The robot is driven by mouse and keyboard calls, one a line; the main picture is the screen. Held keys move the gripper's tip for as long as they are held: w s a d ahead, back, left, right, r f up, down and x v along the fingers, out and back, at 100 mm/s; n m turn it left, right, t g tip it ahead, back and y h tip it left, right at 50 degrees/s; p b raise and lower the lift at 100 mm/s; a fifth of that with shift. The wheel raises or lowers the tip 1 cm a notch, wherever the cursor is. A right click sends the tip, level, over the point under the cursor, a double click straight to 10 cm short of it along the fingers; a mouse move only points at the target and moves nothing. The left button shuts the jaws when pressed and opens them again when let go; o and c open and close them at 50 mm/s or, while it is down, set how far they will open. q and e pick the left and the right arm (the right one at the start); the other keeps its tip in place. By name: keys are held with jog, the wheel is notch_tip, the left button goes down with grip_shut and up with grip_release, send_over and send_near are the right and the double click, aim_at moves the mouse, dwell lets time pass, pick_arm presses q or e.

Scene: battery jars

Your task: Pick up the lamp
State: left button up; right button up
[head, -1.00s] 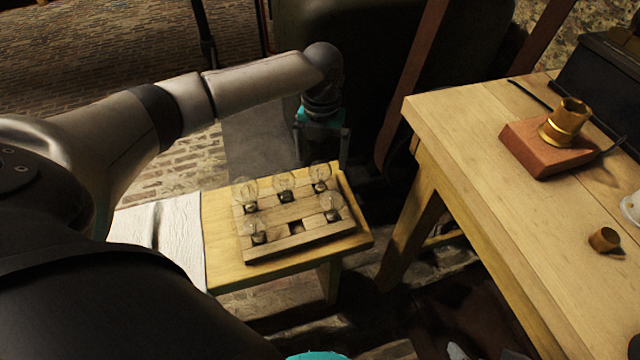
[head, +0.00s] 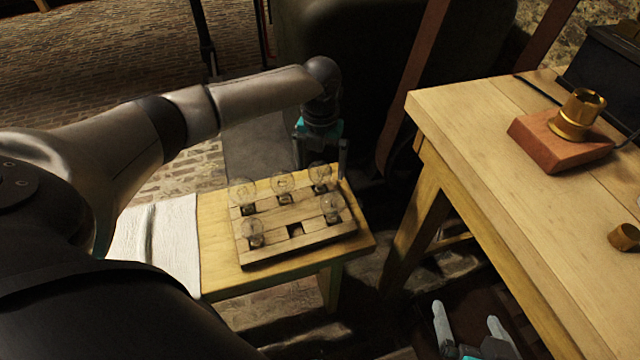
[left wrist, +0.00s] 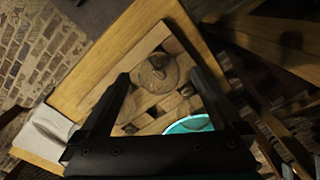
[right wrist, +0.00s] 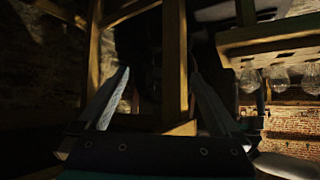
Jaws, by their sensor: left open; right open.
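Several clear glass lamps stand upright in a wooden block (head: 275,218) on a small table. One lamp (head: 320,175) is at its back right corner, and others include a front right lamp (head: 333,207) and a front left lamp (head: 252,233). One hole in the front row is empty. My left gripper (head: 321,165) is open, pointing down near the back right lamp. In the left wrist view a round lamp (left wrist: 158,72) shows between the spread fingers, not gripped. My right gripper (head: 466,318) is open and empty, low beside the workbench; its spread fingers show in the right wrist view (right wrist: 158,75).
A white cloth (head: 155,235) covers the left end of the small table (head: 225,277). The workbench (head: 470,130) at right carries a brass socket (head: 577,112) on a reddish-brown block (head: 545,147) and a small brass piece (head: 625,237). A gap separates the tables.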

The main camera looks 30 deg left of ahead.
pick_arm(q)
jog(key=shift+a+f+b, duration=0.1)
jog(key=shift+f+b, duration=0.45)
jog(key=shift+f, duration=0.35)
jog(key=shift+f+b, duration=0.3)
jog(key=shift+f, duration=0.15)
pick_arm(e)
jog(key=shift+w+a+r+t+y, duration=0.1)
jog(key=shift+a+r+t+y, duration=0.15)
jog(key=shift+a+t, duration=0.3)
jog(key=shift+w+a+r+t+y, duration=0.2)
jog(key=shift+a+t+y, duration=0.15)
jog(key=shift+a+t, duration=0.15)
jog(key=shift+w+a+r+t+y, duration=0.1)
jog(key=shift+a+r+t+y, duration=0.15)
jog(key=shift+a+t, duration=0.3)
pick_arm(q)
grip_shut()
jog(key=shift+r, duration=0.2)
pick_arm(e)
jog(key=shift+s+f, duration=0.1)
jog(key=shift+f, duration=0.05)
